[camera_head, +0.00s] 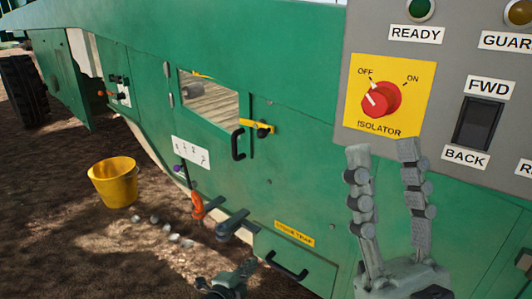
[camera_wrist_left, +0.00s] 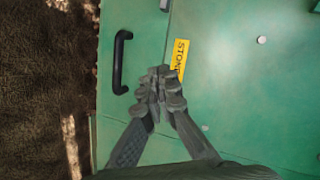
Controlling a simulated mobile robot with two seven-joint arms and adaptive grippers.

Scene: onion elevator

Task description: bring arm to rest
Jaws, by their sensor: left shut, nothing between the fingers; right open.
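My left gripper (camera_head: 246,266) is low in the head view, in front of the green machine near the black drawer handle (camera_head: 287,266). In the left wrist view its fingers (camera_wrist_left: 160,76) are together with nothing between them. They point at the green panel, right of the black handle (camera_wrist_left: 121,62) and just below a yellow label (camera_wrist_left: 179,58). I cannot tell whether they touch the panel. My right gripper (camera_head: 384,152) is upright and empty, its two fingers spread apart, in front of the machine and just below the yellow isolator plate (camera_head: 418,88).
A grey control panel (camera_head: 460,60) with a red isolator knob (camera_head: 381,99) and a black rocker switch (camera_head: 478,124) fills the upper right. A yellow bucket (camera_head: 114,184) stands on the soil at left, with several pale lumps (camera_head: 168,228) nearby. An orange-handled lever (camera_head: 197,205) juts from the machine.

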